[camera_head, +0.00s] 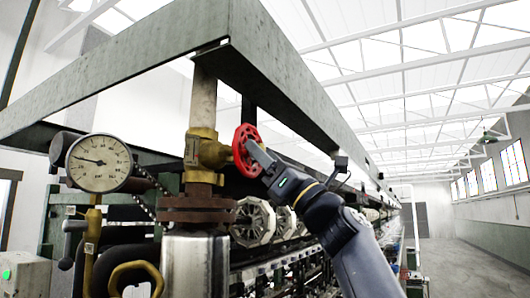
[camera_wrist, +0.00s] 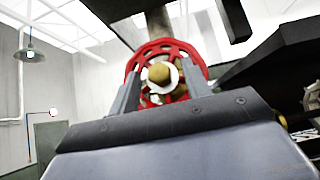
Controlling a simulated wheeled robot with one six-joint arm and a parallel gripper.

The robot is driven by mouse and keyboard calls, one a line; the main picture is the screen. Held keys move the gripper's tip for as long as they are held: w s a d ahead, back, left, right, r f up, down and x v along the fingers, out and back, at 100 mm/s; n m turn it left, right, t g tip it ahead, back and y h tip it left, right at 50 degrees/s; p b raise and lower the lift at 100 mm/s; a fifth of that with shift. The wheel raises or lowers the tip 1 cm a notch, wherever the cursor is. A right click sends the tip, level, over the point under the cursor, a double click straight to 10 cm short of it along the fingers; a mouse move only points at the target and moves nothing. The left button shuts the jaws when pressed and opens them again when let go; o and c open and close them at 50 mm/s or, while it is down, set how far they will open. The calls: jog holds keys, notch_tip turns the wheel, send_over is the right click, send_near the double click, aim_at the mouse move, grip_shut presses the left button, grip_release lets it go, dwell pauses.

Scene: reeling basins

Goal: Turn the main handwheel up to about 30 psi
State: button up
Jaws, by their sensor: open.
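The red main handwheel (camera_head: 243,151) sits on a brass valve (camera_head: 208,152) on the vertical pipe. In the wrist view the handwheel (camera_wrist: 165,46) is straight ahead, with a brass hub and a pale ring at its middle. My gripper (camera_head: 259,157) is open at the right side of the wheel. In the wrist view its two fingers (camera_wrist: 160,72) stand apart, overlapping the lower left and right of the wheel; I cannot tell whether they touch it. The round white pressure gauge (camera_head: 99,163) is left of the valve. Its dark needle points left and slightly up; the numbers are too small to read surely.
A green-grey steel beam frame (camera_head: 150,62) runs above the valve and wheel. A rusty flange (camera_head: 196,209) is below the valve. Pale reels (camera_head: 254,222) sit under and behind my gripper. An aisle (camera_head: 450,255) is open at right.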

jog(key=c, duration=0.9)
jog(key=shift+w+d+r+n+g+y, duration=0.1)
jog(key=shift+n+g+y, duration=0.7)
jog(key=shift+n+g, duration=1.65)
jog(key=shift+w+d+n+g+y, duration=0.1)
jog(key=shift+n+g+y, duration=0.7)
jog(key=shift+n+g, duration=1.6)
jog(key=shift+c, duration=0.2)
jog(key=shift+n+t, duration=0.25)
jog(key=shift+n, duration=0.1)
jog(key=o, duration=0.9)
jog(key=shift+a, duration=0.1)
jog(key=shift+o, duration=0.2)
